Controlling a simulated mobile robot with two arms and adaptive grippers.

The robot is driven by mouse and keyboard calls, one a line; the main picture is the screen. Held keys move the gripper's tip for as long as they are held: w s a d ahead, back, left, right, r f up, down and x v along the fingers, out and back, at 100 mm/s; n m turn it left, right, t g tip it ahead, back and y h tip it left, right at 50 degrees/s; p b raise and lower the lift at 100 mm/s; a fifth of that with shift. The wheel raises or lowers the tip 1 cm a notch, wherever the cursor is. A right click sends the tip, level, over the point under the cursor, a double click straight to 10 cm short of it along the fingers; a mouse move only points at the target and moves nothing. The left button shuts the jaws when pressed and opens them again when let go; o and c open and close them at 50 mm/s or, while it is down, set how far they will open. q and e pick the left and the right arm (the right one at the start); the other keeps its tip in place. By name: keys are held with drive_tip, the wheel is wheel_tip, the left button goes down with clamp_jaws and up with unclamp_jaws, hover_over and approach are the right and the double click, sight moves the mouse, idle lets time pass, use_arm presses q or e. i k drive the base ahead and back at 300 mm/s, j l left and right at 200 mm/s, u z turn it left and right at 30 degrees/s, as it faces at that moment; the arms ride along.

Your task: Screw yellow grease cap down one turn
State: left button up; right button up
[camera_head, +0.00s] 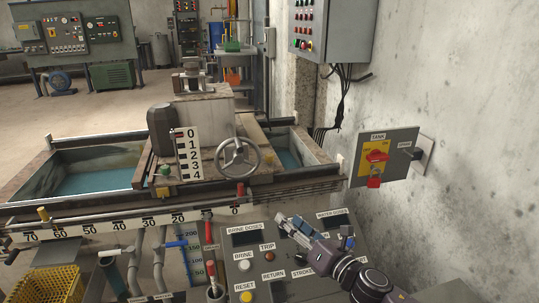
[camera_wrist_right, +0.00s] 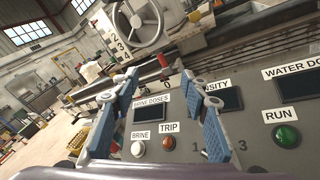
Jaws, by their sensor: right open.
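A small yellow cap (camera_head: 43,214) stands at the front left of the trough machine, above the 70 end of the scale; it looks like the grease cap. I cannot make out its thread or how far down it sits. My right gripper (camera_head: 291,228) is over the sloping control panel, far to the right of the yellow cap. In the right wrist view its two blue-padded fingers (camera_wrist_right: 166,90) are spread apart with nothing between them. The yellow cap cannot be made out in the wrist view. My left gripper is not in view.
The control panel (camera_head: 268,241) has buttons and displays. A red cap (camera_head: 240,189) and a green cap (camera_head: 163,170) are on the machine, near the handwheel (camera_head: 238,157). Pipes with blue and red handles stand in front. A yellow basket (camera_head: 52,285) is at lower left.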

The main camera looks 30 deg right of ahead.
sight(268, 157)
drive_tip(key=i+l, duration=0.65)
drive_tip(key=i, duration=0.1)
